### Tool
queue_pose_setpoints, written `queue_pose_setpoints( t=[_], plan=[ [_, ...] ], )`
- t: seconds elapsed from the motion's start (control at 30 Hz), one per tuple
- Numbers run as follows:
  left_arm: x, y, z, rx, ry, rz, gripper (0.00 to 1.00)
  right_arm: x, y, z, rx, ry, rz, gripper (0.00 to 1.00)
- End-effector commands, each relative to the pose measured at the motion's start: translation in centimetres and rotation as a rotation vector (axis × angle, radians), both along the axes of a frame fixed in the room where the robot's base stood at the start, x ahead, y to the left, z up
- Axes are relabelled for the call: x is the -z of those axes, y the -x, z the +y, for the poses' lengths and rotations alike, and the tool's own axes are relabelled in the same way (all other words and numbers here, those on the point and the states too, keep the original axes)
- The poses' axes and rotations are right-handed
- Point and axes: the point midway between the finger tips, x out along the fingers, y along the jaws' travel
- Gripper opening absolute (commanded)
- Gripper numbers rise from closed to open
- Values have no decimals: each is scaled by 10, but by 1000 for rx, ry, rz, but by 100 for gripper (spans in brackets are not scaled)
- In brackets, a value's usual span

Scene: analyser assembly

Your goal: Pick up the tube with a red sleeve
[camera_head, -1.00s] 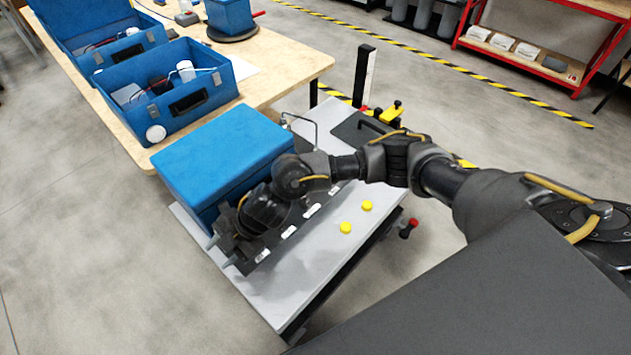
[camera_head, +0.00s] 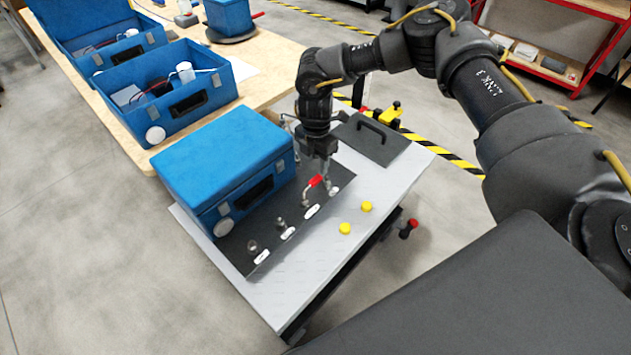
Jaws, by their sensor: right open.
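The tube with a red sleeve (camera_head: 315,181) is at the dark strip on the cart, near the blue box's right corner. Its red part shows beside my fingers, and a grey metal part shows below it. My right gripper (camera_head: 325,182) points down right at this tube and is open. The fingers partly hide the tube, and I cannot tell whether they touch it. My left gripper is not in view.
A closed blue box (camera_head: 225,160) stands left of the dark strip (camera_head: 262,225), which has several metal fittings and white labels. Yellow buttons (camera_head: 345,228) sit at the front right. A dark lid with a handle (camera_head: 372,140) lies behind. Open blue cases (camera_head: 165,105) stand on the wooden table.

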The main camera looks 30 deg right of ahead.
Motion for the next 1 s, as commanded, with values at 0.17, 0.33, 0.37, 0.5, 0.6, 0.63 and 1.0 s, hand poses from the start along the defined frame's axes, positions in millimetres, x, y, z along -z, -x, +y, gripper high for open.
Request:
queue_pose_setpoints(
  t=[0.17, 0.33, 0.37, 0.5, 0.6, 0.63, 1.0],
  plan=[
    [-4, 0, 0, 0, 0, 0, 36, 22, 0, 1, -1, -1, 1, 43],
    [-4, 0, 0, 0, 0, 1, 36, 27, 0, 1, -2, 0, -1, 43],
    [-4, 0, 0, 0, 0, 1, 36, 27, 0, 1, -2, 0, -1, 43],
    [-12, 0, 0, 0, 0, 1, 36, 39, 2, 2, -3, 2, 3, 43],
    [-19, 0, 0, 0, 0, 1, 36, 55, 4, 4, -2, 2, 2, 43],
    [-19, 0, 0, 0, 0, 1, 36, 60, 4, 4, -2, 0, 1, 43],
    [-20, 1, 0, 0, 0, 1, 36, 79, 3, 4, -1, -2, -2, 43]
  ],
)
